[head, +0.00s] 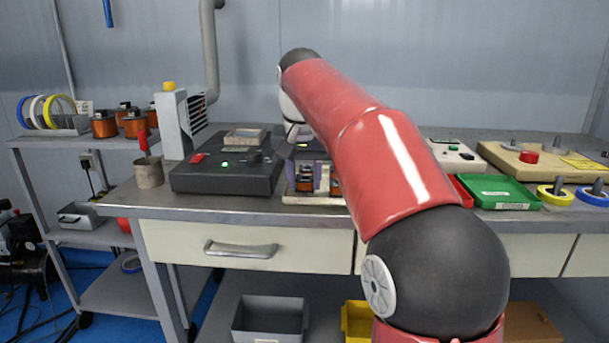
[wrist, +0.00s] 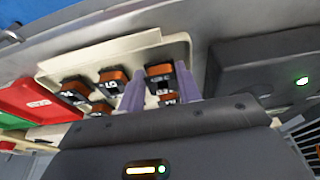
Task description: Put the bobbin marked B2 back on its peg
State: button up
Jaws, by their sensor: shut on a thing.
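In the wrist view, my gripper (wrist: 160,86) has its two purple fingers on either side of a copper-and-black bobbin (wrist: 160,71), shut on it. A mark on its top is too small to read surely, so I cannot confirm B2. The bobbin is over or in a cream holder (wrist: 100,58) with other bobbins, including one to the left (wrist: 112,80). I cannot tell whether it is seated or lifted; its lower part and any peg are hidden. In the head view, the holder (head: 318,200) stands on the bench, partly hidden by my arm, with purple fingers above it.
A dark machine (head: 225,178) with a lit green lamp stands just left of the holder in the head view. A green tray (head: 498,191) and red tray (head: 461,190) are right. Several larger copper spools (head: 134,125) sit on the left shelf.

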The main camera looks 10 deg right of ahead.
jog(key=shift+f, duration=0.35)
jog(key=o, duration=1.1)
jog(key=p+v, duration=0.2)
jog(key=v, duration=0.6)
jog(key=shift+s+f, duration=0.1)
jog(key=s+f+n+t, duration=0.1)
jog(key=s+f, duration=0.6)
jog(key=s, duration=0.1)
jog(key=s+f+n+t, duration=0.1)
jog(key=s+f, duration=0.7)
jog(key=s+d+f+n+y, duration=0.1)
jog(key=s+f, duration=0.6)
jog(key=s, duration=0.2)
jog(key=shift+s+d+f+n+t, duration=0.1)
jog(key=shift+s+f+n+t, duration=0.05)
jog(key=shift+f+n+t, duration=0.2)
